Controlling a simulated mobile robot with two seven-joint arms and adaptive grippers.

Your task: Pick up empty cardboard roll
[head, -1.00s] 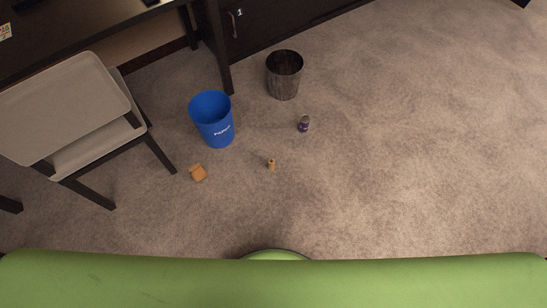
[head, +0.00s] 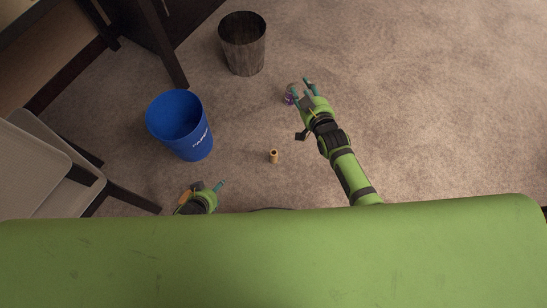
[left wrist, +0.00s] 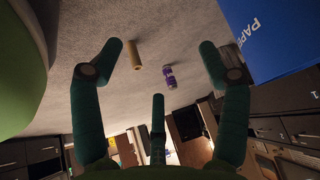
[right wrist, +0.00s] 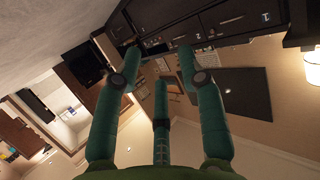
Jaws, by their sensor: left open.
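The cardboard roll (head: 273,156), small and tan with a dark hollow end, stands on the carpet near the middle of the head view. The left wrist view shows it too (left wrist: 135,55), beyond and between the spread fingers. My left gripper (head: 214,188) is open and empty, to the left of the roll and apart from it. My right gripper (head: 303,87) is above and right of the roll, by the purple can (head: 289,95), which it partly covers. Its fingers are spread in the right wrist view (right wrist: 158,75), with nothing between them.
A blue paper bin (head: 181,126) stands left of the roll, a dark bin (head: 242,44) further back. An orange-brown item (head: 184,198) is partly hidden by my left gripper. A chair (head: 40,165) and desk are at the left. Carpet at the right is clear.

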